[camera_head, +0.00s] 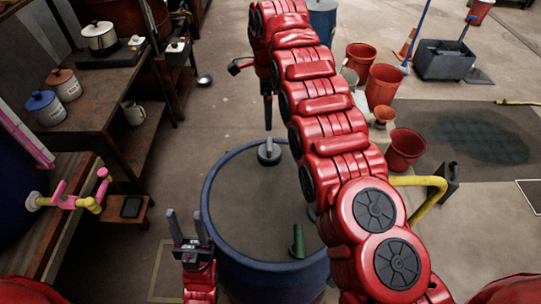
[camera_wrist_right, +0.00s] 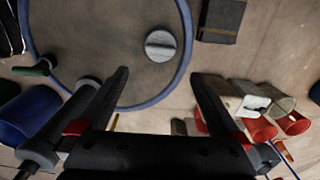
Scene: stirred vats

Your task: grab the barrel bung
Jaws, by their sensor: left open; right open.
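The barrel bung (camera_head: 269,152) looks like a grey round plug and sits on top of the blue-rimmed barrel (camera_head: 207,195), near its far rim. In the right wrist view the bung (camera_wrist_right: 160,45) shows as a pale grey disc beyond the fingertips, inside the rim. My right gripper (camera_head: 267,111) points down above the bung's far side; it is open and empty in the right wrist view (camera_wrist_right: 160,85). My left gripper (camera_head: 188,228) is open and empty, pointing up beside the barrel's near left rim.
A green-handled object (camera_head: 298,242) lies on the barrel top near the front right. A wooden bench (camera_head: 100,112) with pots stands at left. Red buckets (camera_head: 383,84) and a grey tub (camera_head: 443,62) stand at right.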

